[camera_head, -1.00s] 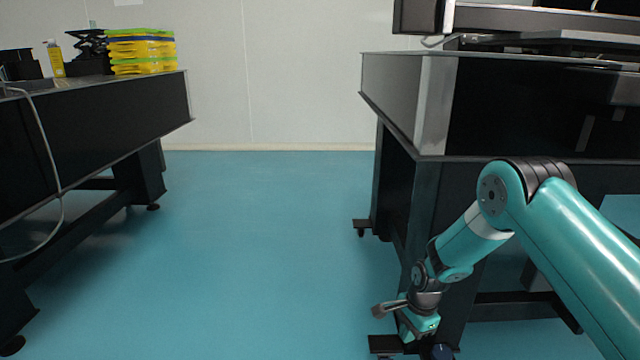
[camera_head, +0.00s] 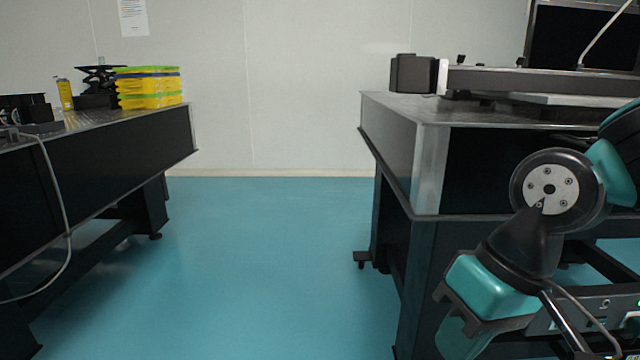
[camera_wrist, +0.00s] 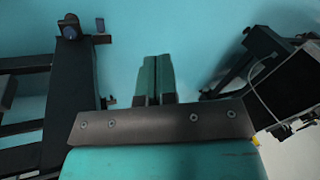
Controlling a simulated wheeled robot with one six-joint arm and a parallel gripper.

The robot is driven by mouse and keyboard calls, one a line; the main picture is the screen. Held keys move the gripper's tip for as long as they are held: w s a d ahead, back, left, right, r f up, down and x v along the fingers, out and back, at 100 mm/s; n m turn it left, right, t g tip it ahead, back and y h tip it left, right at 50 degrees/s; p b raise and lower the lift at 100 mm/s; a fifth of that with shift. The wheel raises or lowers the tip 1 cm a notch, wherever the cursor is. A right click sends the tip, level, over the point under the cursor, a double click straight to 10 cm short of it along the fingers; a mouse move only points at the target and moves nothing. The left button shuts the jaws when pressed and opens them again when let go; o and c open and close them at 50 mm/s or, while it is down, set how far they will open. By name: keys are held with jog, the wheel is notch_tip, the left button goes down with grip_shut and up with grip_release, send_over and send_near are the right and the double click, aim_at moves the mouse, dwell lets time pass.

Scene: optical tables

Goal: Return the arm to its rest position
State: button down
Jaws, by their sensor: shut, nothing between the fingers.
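My arm (camera_head: 550,195) is folded close to my body at the right of the head view, with a dark round joint and teal links. My gripper shows in the wrist view (camera_wrist: 157,78) as two teal fingers side by side, shut with nothing between them. They are over blue floor, apart from any table. In the head view I cannot make out the fingertips.
A black optical table (camera_head: 430,170) stands at the right, behind my arm, with equipment on top. Another table (camera_head: 110,155) at the left carries yellow and green stacked trays (camera_head: 148,88). Clear blue floor (camera_head: 270,260) lies between them.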

jog(key=s+r+n, duration=0.2)
jog(key=s, duration=0.3)
notch_tip(320, 180, up, 38)
jog(key=p, duration=3.8)
jog(key=shift+s+d+n+p, duration=0.2)
jog(key=shift+s+n+p, duration=0.2)
jog(key=shift+s, duration=0.05)
jog(key=shift+r, duration=0.1)
